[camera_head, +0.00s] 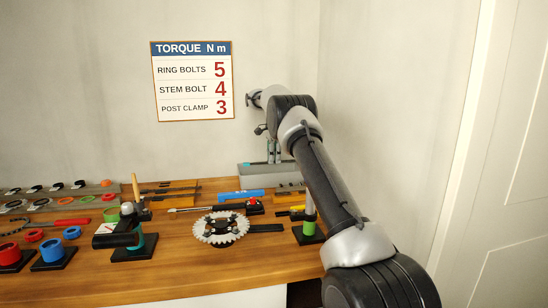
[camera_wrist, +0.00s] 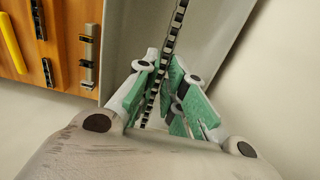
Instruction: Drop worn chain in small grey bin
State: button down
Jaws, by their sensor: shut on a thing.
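My gripper (camera_head: 273,158) is at the back right of the bench, pointing down over the small grey bin (camera_head: 258,180). In the wrist view my gripper (camera_wrist: 164,66) has green-padded fingers closed around the worn chain (camera_wrist: 178,25). The chain is a dark strip with pale links, running between the pads and on past the fingertips. Grey bin surfaces (camera_wrist: 130,35) lie behind the chain in that view. Whether the chain's far end touches the bin is not clear. The chain cannot be made out in the head view.
The wall is close behind the bin.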

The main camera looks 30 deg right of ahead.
jog(key=c, duration=1.4)
grip_release()
jog(key=shift+c, duration=0.2)
notch_tip(320, 180, up, 6)
jog(key=shift+w+r, duration=0.1)
jog(key=shift+r, duration=0.65)
